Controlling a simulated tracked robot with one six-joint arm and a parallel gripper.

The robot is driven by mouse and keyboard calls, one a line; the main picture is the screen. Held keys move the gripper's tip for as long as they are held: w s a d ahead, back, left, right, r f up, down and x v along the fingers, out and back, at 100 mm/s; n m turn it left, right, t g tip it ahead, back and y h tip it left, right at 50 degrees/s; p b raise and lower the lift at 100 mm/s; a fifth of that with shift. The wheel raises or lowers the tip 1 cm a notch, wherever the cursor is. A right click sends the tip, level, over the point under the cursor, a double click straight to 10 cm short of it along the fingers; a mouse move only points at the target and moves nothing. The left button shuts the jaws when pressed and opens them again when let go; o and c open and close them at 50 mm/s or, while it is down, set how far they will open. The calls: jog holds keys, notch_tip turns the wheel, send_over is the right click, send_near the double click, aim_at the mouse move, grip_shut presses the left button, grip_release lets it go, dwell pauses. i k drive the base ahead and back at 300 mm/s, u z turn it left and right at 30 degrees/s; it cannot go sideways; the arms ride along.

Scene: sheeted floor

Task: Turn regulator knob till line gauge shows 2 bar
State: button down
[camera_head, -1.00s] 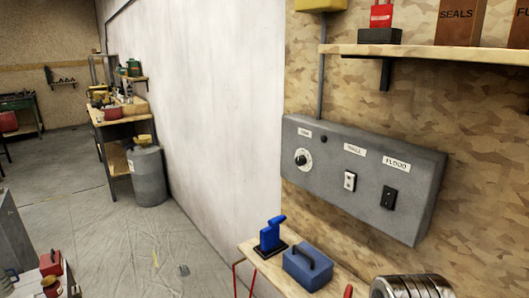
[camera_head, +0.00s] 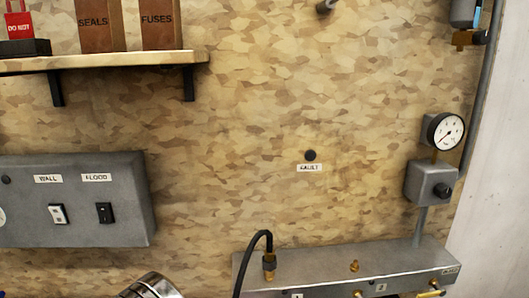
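A round white-faced gauge (camera_head: 446,131) with a dark rim is on the right side of the wall. Its needle seems to point to the lower left, but the numbers are too small to read. Below it is a grey regulator box (camera_head: 428,180) with a dark round knob (camera_head: 442,191) on its front. A pipe runs from the box down to a grey manifold (camera_head: 330,268). I cannot confirm which line the gauge serves. My gripper is not in view, and nothing is seen touching the knob.
The manifold carries brass fittings and a black hose (camera_head: 251,258). A grey switch box (camera_head: 75,225) is at left, under a shelf (camera_head: 110,62) with boxes. A small dark fault lamp or button (camera_head: 310,155) is mid-wall. A shiny metal object (camera_head: 153,287) shows at the bottom.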

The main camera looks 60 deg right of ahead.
aim_at(441, 190)
jog(key=z, duration=3.2)
